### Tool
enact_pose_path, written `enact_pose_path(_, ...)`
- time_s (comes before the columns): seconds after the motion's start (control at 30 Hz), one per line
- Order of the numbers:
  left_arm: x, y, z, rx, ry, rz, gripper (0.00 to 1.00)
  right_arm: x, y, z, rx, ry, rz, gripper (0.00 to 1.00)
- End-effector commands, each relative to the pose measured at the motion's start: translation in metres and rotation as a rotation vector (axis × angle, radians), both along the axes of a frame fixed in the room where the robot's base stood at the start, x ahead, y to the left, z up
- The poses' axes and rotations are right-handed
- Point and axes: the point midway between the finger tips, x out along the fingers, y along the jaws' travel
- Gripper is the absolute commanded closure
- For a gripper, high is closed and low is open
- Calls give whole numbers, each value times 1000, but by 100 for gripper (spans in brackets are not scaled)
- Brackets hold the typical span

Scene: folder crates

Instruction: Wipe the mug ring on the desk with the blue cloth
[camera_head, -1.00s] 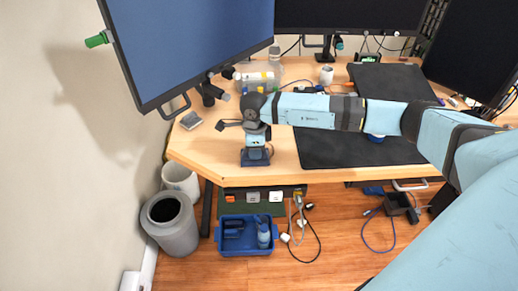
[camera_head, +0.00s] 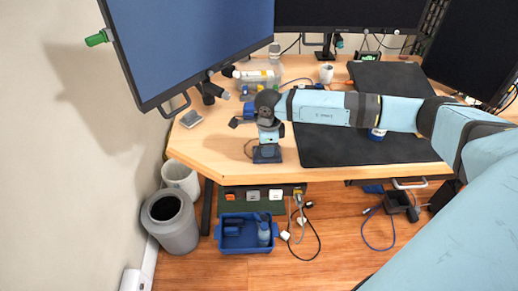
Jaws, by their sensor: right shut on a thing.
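My right gripper (camera_head: 267,146) points down at the desk (camera_head: 210,155) near its front edge. It is shut on the dark blue cloth (camera_head: 267,156), which appears to be at the desktop; exact contact is hard to tell. A thin dark arc of the mug ring (camera_head: 247,149) shows just left of the cloth. The rest of the ring is hidden behind the gripper and cloth. My left gripper is not in view.
A black desk mat (camera_head: 345,150) lies right of the cloth. A white mug (camera_head: 326,74) stands farther back. A monitor (camera_head: 195,45) overhangs the desk's left part. Bare wood is free left of the gripper. A blue tray (camera_head: 245,245) is on the floor.

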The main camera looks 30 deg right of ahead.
Motion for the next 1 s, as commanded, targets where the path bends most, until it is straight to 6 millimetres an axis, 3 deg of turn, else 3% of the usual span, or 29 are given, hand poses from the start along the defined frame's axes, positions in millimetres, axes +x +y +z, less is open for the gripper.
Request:
enact_pose_path(0.27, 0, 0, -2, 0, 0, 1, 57, 2, -2, -1, 1, 1, 0, 100)
enact_pose_path(0.63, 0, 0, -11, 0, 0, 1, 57, 17, -27, -2, -1, 1, 0, 100)
enact_pose_path(1.0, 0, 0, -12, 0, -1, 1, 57, 19, -28, -2, -1, 1, 0, 100)
